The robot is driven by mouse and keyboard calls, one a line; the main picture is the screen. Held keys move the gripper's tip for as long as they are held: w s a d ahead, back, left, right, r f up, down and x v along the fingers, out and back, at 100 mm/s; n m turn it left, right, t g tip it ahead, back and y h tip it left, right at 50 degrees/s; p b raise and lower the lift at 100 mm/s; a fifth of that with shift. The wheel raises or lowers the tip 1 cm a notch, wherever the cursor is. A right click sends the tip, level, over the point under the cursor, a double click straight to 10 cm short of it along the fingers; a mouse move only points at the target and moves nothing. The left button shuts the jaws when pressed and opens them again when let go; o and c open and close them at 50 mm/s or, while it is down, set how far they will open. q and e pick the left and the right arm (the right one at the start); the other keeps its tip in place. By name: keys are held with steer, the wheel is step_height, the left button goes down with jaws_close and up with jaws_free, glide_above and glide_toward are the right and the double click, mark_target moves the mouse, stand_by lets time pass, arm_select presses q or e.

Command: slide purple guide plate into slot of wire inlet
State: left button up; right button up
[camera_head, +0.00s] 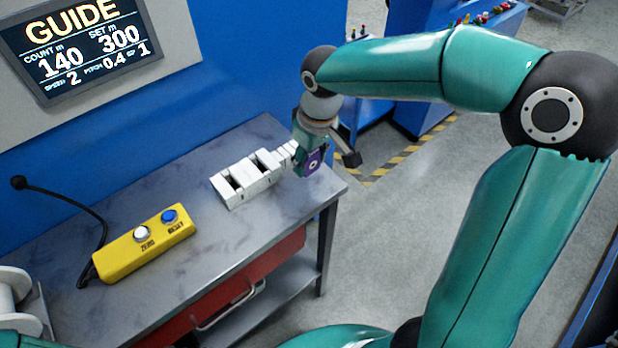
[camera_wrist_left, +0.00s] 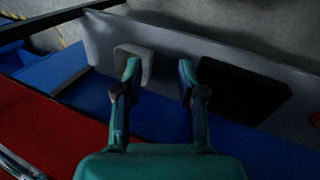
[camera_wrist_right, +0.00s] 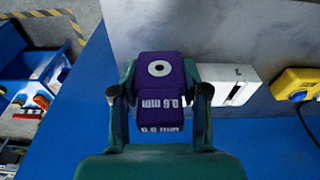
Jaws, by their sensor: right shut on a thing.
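The purple guide plate (camera_wrist_right: 163,85), marked "0.6 mm" and with a white ring, sits between the fingers of my right gripper (camera_wrist_right: 160,90). In the head view, the plate (camera_head: 314,163) is at the right end of the white wire inlet (camera_head: 262,182). The inlet is a pale block with dark openings on the table. It also shows in the right wrist view (camera_wrist_right: 228,74), right of the plate. I cannot tell whether plate and inlet touch. My left gripper (camera_wrist_left: 158,72) is open and empty in the left wrist view; its fingers are outside the head view.
A yellow box (camera_head: 144,245) with white and blue buttons and a cable stands left of the inlet on the grey table (camera_head: 215,285). A white spool (camera_head: 14,287) is at the left edge. A blue wall with a display (camera_head: 82,45) stands behind.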

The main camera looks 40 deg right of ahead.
mark_target(308, 188)
steer(key=shift+f, duration=3.3)
steer(key=shift+f, duration=0.1)
steer(key=shift+f+b, duration=0.15)
steer(key=shift+b, duration=0.15)
steer(key=o, duration=1.1)
steer(key=shift+o, duration=0.2)
step_height(308, 188, up, 17)
steer(key=s, duration=0.2)
steer(key=shift+s, duration=0.4)
